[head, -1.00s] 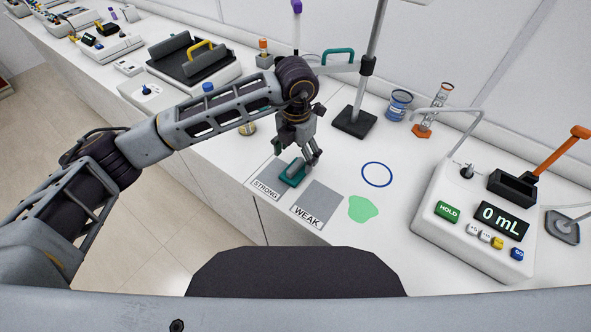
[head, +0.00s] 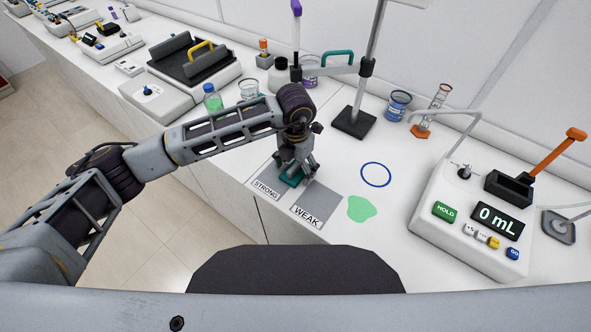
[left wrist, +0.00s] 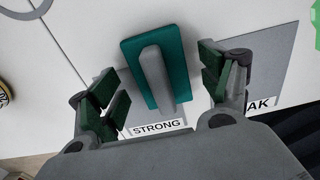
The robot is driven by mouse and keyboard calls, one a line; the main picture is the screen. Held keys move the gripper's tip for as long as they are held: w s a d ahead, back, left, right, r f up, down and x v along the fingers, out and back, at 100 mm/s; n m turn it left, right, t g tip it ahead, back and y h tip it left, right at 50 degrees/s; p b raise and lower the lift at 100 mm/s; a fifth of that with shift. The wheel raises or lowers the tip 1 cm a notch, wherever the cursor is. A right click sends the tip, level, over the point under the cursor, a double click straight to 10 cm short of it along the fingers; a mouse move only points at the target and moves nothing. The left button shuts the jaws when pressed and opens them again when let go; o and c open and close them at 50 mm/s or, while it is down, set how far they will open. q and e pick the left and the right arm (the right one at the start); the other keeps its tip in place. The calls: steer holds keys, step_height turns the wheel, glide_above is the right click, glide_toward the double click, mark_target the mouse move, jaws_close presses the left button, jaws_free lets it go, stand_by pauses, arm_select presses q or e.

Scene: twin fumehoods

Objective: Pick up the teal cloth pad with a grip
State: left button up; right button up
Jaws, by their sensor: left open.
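The teal cloth pad (head: 292,180) lies on the grey mat labelled STRONG (head: 268,181), mostly hidden by my left gripper in the head view. In the left wrist view the pad (left wrist: 130,55) shows whole, with a raised grey grip (left wrist: 157,75) along its middle. My left gripper (head: 296,172) is just above the pad, pointing down. In the left wrist view its open fingers (left wrist: 162,88) stand on either side of the pad's grip, with nothing between them held. My right gripper is not in view.
A grey mat labelled WEAK (head: 318,206) lies to the right, with a green puddle (head: 361,209) and a blue ring (head: 376,175) beyond. A stand base (head: 354,123) is behind. A dispenser reading 0 mL (head: 470,215) stands at right.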

mark_target(296, 165)
arm_select(q)
steer(key=shift+c, duration=0.2)
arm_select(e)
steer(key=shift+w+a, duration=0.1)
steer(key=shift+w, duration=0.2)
arm_select(q)
steer(key=c, duration=1)
steer(key=shift+c, duration=0.2)
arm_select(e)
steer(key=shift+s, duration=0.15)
arm_select(q)
steer(key=shift+r, duration=0.1)
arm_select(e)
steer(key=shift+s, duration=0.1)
arm_select(q)
steer(key=shift+r, duration=0.45)
step_height(296, 165, up, 8)
steer(key=shift+f+b, duration=0.15)
steer(key=shift+b, duration=0.4)
steer(key=shift+r, duration=0.65)
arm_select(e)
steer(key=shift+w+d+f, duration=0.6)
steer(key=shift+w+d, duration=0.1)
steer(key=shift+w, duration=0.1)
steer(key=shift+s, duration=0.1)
